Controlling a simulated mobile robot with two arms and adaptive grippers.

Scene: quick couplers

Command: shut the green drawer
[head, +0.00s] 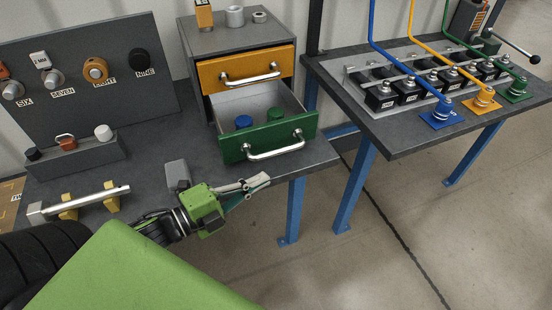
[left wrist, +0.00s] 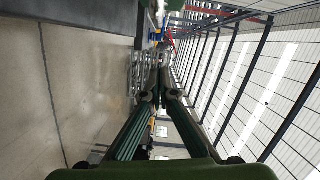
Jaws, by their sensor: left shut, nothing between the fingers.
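The green drawer (head: 268,138) stands pulled out of the grey cabinet (head: 240,40) in the head view, below the closed orange drawer (head: 247,68). It has a silver bar handle (head: 276,149). A blue cap (head: 243,122) and a green cap (head: 275,116) are inside it. My left gripper (head: 262,181) is shut and empty, in front of and below the green drawer's front, apart from the handle as far as I can tell. Its closed fingers also show in the left wrist view (left wrist: 162,85). The drawer cannot be made out clearly there. My right gripper is not in view.
A sign panel (head: 90,75) with round knobs stands at the back left. A silver bar (head: 85,200) on yellow supports lies on the bench at left. A second table (head: 400,130) with black blocks and coloured hoses stands at right.

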